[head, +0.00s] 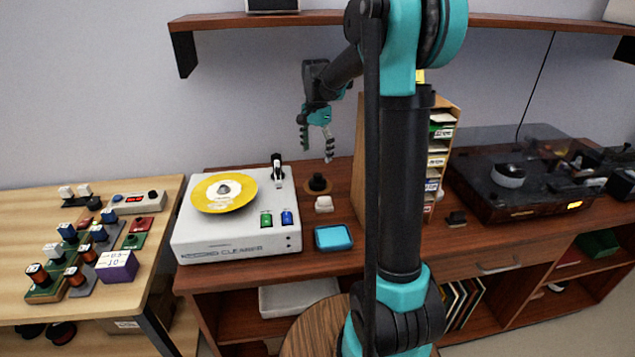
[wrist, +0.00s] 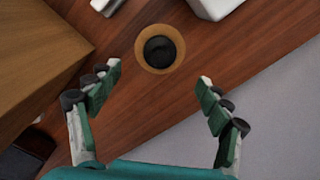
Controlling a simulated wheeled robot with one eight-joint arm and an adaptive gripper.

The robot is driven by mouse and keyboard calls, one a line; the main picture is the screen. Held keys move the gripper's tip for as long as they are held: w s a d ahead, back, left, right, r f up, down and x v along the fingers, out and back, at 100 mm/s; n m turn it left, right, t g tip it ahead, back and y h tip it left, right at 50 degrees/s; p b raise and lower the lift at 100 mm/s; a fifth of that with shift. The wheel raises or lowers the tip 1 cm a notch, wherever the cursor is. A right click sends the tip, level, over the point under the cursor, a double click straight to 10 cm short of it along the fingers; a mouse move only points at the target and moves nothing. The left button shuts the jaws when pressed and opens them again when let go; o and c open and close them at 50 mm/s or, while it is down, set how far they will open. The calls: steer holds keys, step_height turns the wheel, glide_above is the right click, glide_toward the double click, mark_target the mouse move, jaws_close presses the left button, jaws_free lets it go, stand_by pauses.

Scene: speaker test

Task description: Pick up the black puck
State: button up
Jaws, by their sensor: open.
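The black puck (head: 317,182) sits on the desk between the record cleaner and the wooden rack. In the wrist view the puck (wrist: 160,51) is a dark disc surrounded by a round amber-brown base (wrist: 143,60). My gripper (head: 316,152) is open and empty above the puck in the head view. In the wrist view my gripper (wrist: 160,75) has its fingers spread wide, with the puck centred between them but beyond the tips, apart from both.
The white record cleaner (head: 240,242) with a yellow disc (head: 223,193) stands left of the puck. A wooden rack (head: 358,165) stands close on the right. A small white block (head: 323,204) and a blue-topped box (head: 333,237) lie in front. A shelf (head: 250,19) is overhead.

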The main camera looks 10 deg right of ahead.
mark_target(318, 174)
step_height(318, 174, down, 6)
steer(key=shift+r, duration=0.2)
steer(key=f, duration=0.4)
steer(key=shift+w+d, duration=0.25)
steer(key=shift+w, duration=0.05)
steer(key=shift+f, duration=0.6)
steer(key=shift+c, duration=0.3)
steer(key=c, duration=1.3)
steer(key=shift+r, duration=0.15)
step_height(318, 174, up, 10)
steer(key=shift+f, duration=0.1)
steer(key=shift+s, duration=0.1)
